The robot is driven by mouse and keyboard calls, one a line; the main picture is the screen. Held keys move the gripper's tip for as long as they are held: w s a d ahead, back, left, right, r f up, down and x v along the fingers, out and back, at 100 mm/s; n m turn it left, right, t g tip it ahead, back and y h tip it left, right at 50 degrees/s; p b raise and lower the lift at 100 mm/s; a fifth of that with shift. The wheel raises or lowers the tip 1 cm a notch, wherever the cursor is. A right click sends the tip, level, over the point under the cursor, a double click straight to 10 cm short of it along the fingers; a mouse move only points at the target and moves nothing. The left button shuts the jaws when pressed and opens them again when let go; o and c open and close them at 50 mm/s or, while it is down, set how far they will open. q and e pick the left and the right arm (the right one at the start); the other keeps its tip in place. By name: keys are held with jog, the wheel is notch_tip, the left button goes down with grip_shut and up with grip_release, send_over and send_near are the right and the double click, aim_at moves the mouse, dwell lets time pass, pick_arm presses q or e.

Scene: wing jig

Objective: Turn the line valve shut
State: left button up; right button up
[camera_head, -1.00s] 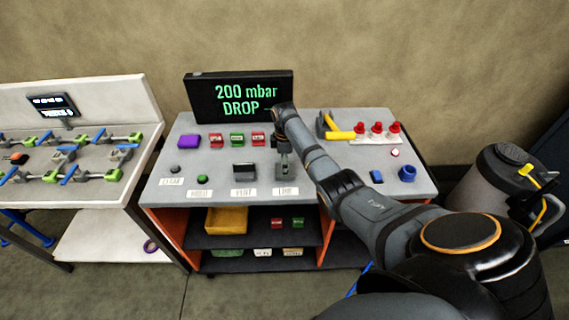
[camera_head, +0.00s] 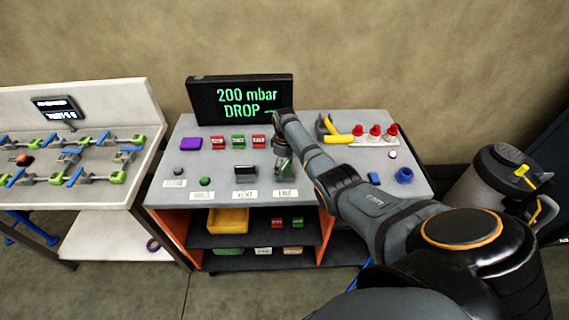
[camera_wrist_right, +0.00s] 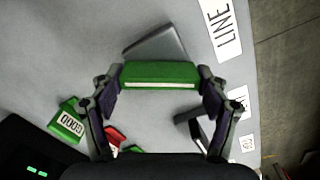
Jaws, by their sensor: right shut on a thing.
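The line valve sits behind the LINE label (camera_head: 286,194) at the front of the grey bench. In the right wrist view its green handle (camera_wrist_right: 160,74), with a pale stripe along one edge, lies between my fingertips, over a grey block (camera_wrist_right: 157,43). My right gripper (camera_head: 283,172) reaches down over the valve and hides most of it in the head view. In the right wrist view my right gripper (camera_wrist_right: 160,76) is shut on the handle, a finger at each end. My left gripper is not in view.
A black display (camera_head: 240,100) reads "200 mbar DROP". The VENT valve's dark handle (camera_head: 245,168) stands just left of my gripper. A yellow-handled tool (camera_head: 339,138) lies right of my wrist.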

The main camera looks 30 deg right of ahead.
aim_at(285, 165)
jog(key=m+p, duration=0.2)
jog(key=m, duration=0.4)
jog(key=shift+r, duration=0.15)
jog(key=m+p, duration=0.1)
jog(key=m, duration=0.4)
jog(key=shift+w+m, duration=0.1)
jog(key=shift+m, duration=0.3)
jog(key=o, duration=0.9)
jog(key=shift+o, duration=1.2)
notch_tip(285, 165, up, 12)
